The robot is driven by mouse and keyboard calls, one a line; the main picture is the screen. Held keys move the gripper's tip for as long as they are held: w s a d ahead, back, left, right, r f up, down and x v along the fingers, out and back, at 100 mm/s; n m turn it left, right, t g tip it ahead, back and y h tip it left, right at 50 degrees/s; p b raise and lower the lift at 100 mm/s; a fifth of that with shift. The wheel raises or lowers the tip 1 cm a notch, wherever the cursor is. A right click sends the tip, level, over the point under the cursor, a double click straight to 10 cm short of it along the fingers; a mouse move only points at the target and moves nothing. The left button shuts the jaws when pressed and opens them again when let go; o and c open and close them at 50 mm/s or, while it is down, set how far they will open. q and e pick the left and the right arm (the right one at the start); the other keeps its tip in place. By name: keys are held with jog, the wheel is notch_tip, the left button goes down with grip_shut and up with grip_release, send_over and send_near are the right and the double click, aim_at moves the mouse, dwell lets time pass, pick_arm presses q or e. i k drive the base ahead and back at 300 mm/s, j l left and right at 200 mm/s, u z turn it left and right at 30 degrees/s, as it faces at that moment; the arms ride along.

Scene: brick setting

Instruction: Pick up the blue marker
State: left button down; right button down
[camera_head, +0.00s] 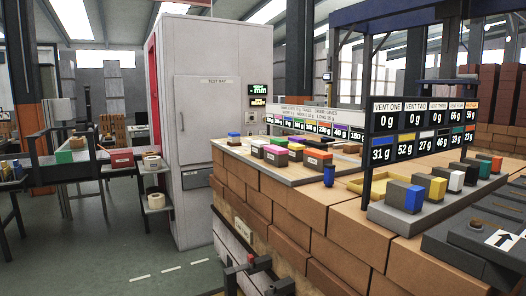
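A small upright blue object (328,175) stands near the front edge of the brick-built bench, left of the display post. It looks like the blue marker, but it is too small to be sure. It stands apart from the blocks around it, and nothing is touching its visible sides. Neither of my grippers can be made out in the head view.
Coloured-top blocks (318,159) stand on a board behind it. A yellow tray (368,183) and a grey rack of coloured blocks (400,217) lie to its right. A dark display post (368,150) stands close by. Open floor (150,262) lies left of the bench (345,232).

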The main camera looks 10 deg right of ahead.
aim_at(330, 169)
jog(key=i+j+z, duration=0.3)
jog(key=i+j, duration=0.75)
jog(key=i, duration=0.1)
